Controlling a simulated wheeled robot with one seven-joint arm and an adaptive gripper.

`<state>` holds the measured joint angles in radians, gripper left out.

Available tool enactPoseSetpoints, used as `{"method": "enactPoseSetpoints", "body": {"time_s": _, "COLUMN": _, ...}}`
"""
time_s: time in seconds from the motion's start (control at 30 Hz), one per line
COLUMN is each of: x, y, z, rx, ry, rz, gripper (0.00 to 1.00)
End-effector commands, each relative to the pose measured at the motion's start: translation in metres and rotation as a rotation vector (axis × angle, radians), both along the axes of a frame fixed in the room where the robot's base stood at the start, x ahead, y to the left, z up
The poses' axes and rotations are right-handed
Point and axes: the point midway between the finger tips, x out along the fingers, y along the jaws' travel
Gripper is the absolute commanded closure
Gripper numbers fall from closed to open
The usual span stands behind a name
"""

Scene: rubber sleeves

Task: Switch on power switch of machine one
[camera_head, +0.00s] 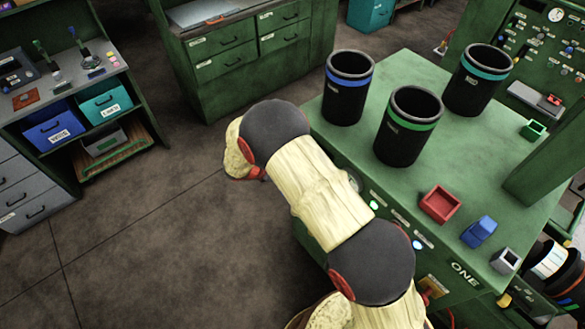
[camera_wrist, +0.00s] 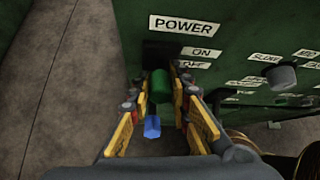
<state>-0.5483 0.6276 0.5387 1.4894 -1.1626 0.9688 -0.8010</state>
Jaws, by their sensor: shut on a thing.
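Machine one (camera_head: 480,205) is the green machine at the right in the head view, with ONE lettered on its front edge. In the wrist view its green front panel (camera_wrist: 235,45) carries a POWER label with ON and OFF labels below. My gripper (camera_wrist: 162,95) is shut with its yellow-sided fingers on both sides of a green power switch (camera_wrist: 160,84), just left of the ON and OFF labels. A blue piece (camera_wrist: 152,127) shows below it between the fingers; what it belongs to is unclear. My arm hides the gripper and switch in the head view.
Black cups with blue (camera_head: 350,88), green (camera_head: 408,127) and teal (camera_head: 478,80) bands stand on machine one. A red tray (camera_head: 440,204) and a blue block (camera_head: 478,232) lie near its front edge. A dark knob (camera_wrist: 281,76) sticks out right of the switch. Floor left is clear.

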Motion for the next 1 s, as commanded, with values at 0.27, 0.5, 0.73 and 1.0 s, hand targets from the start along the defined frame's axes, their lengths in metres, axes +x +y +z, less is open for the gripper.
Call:
{"method": "enactPoseSetpoints", "body": {"time_s": 0.27, "x": 0.0012, "y": 0.0006, "z": 0.0009, "rx": 0.002, "ry": -0.002, "rz": 0.000, "gripper": 1.00}}
{"method": "enactPoseSetpoints", "body": {"time_s": 0.5, "x": 0.0008, "y": 0.0002, "z": 0.0007, "rx": 0.001, "ry": -0.002, "rz": -0.001, "gripper": 0.68}}
{"method": "enactPoseSetpoints", "body": {"time_s": 0.73, "x": 0.0004, "y": 0.0000, "z": 0.0004, "rx": 0.000, "ry": -0.001, "rz": -0.001, "gripper": 0.62}}
{"method": "enactPoseSetpoints", "body": {"time_s": 1.0, "x": -0.0016, "y": 0.0043, "z": 0.0046, "rx": 0.000, "ry": -0.002, "rz": 0.000, "gripper": 0.62}}
